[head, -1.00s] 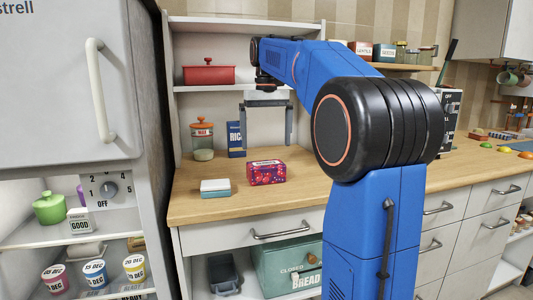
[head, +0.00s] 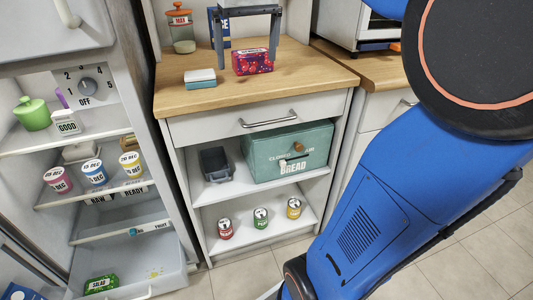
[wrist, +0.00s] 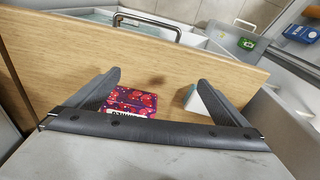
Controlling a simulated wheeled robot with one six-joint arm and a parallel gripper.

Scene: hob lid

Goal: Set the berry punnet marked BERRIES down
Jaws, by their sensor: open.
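The berry punnet, a red and purple patterned box (head: 252,61), rests on the wooden counter; its lettering is too small to read. In the wrist view the box (wrist: 134,100) lies between my fingers, nearer the left one. My gripper (head: 246,65) is open, its two grey fingers pointing down on either side of the box in the head view. It also shows in the wrist view (wrist: 158,80). I cannot tell whether either finger touches the box.
A white and teal box (head: 200,79) stands left of the punnet, close to my right finger in the wrist view (wrist: 196,103). A lidded jar (head: 181,32) and a blue packet stand behind. The counter's front (head: 200,101) is clear. A bread bin (head: 290,152) sits below.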

